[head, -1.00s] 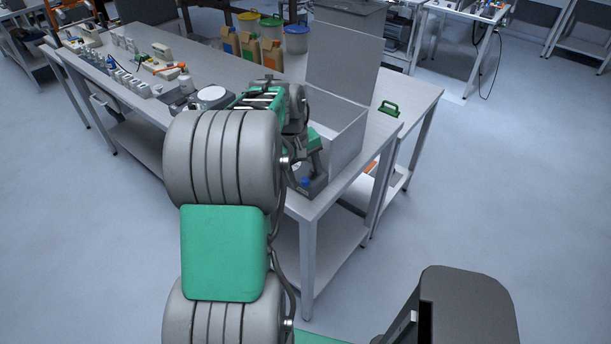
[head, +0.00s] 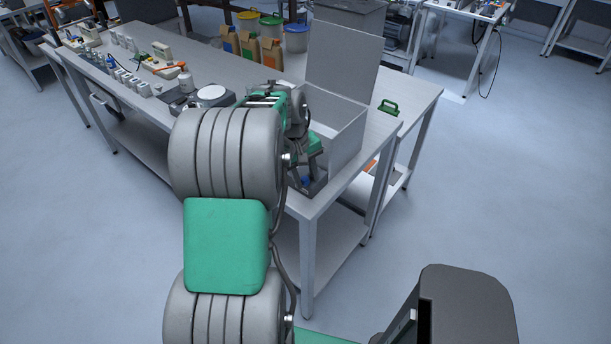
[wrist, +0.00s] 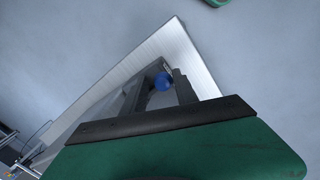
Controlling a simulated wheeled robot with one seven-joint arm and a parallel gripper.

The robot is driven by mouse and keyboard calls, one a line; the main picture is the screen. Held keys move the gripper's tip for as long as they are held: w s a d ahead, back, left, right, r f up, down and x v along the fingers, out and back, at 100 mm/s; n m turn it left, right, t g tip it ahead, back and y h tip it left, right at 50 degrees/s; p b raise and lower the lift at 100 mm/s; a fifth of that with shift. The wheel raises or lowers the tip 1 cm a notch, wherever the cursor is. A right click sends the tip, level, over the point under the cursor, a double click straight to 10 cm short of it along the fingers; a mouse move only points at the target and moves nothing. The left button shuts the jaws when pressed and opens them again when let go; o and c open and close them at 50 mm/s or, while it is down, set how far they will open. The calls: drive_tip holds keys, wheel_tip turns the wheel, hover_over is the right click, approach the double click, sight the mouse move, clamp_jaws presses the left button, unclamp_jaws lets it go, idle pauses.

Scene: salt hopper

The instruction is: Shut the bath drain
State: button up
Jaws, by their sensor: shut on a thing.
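The bath appears to be the grey metal box (head: 344,150) with a raised lid, at the near corner of the long bench. A small blue knob (head: 306,181), likely the drain's handle, is low at the box's front, by a dark grey part. My gripper (head: 309,176) points down at the knob. In the wrist view the blue knob (wrist: 162,82) is between my two dark fingers (wrist: 172,74), which are shut on it. My arm hides the left of the box, and the fingers hide part of the knob and its mount.
The raised lid (head: 344,62) stands up behind the box. A green-handled item (head: 388,108) lies to its right. A round-topped scale (head: 212,94) and several small bottles stand left on the bench. Paper bags (head: 250,46) stand at the back. The floor at right is clear.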

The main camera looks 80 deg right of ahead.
drive_tip(key=shift+w+d+r, duration=0.1)
clamp_jaws()
drive_tip(key=shift+w+d+r+m, duration=0.15)
drive_tip(key=shift+w+m, duration=0.35)
drive_tip(key=shift+m, duration=0.6)
drive_tip(key=o, duration=1.1)
unclamp_jaws()
drive_tip(key=r, duration=0.5)
drive_tip(key=w+r, duration=0.1)
drive_tip(key=r, duration=0.1)
drive_tip(key=shift+w+a+r+b, duration=0.1)
drive_tip(key=shift+a+r+b, duration=0.1)
drive_tip(key=shift+a+b, duration=0.2)
